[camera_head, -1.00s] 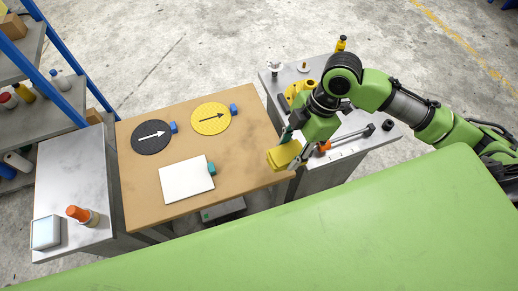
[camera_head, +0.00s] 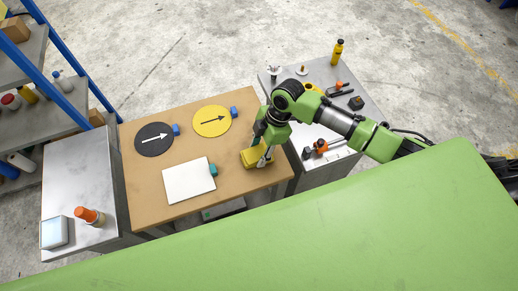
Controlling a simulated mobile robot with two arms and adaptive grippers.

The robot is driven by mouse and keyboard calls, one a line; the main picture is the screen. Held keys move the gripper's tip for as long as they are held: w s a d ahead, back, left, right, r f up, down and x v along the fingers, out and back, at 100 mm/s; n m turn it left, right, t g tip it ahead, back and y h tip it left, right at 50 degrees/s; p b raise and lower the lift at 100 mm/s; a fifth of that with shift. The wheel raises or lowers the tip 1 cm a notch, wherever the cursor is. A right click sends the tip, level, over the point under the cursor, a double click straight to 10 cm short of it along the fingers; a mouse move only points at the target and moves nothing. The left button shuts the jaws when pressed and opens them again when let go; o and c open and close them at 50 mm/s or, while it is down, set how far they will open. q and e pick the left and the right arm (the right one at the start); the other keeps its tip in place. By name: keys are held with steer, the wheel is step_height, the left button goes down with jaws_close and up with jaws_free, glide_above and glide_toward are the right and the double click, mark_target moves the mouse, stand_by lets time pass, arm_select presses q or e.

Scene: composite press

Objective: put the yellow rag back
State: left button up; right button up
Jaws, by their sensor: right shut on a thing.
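The yellow rag (camera_head: 249,158) is a folded yellow block at the right part of the brown table (camera_head: 225,187). My right gripper (camera_head: 261,158) points down and is shut on the rag, with its fingers partly covering it. I cannot tell whether the rag touches the table top. My left gripper is not in view.
On the brown table are a black disc (camera_head: 153,139), a yellow disc (camera_head: 212,121) and a white sheet (camera_head: 188,180). A grey side table (camera_head: 352,122) at right holds tools and a yellow bottle (camera_head: 337,52). A grey left table (camera_head: 75,180) holds an orange-topped item (camera_head: 89,215).

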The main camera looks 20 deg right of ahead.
steer(key=shift+f, duration=0.15)
steer(key=o, duration=1.2)
steer(key=shift+r, duration=0.2)
steer(key=shift+d+r, duration=0.15)
steer(key=shift+r, duration=0.15)
steer(key=b+v, duration=0.1)
steer(key=v, duration=1)
steer(key=shift+r+b, duration=0.15)
steer(key=shift+b, duration=0.15)
steer(key=shift+s, duration=0.1)
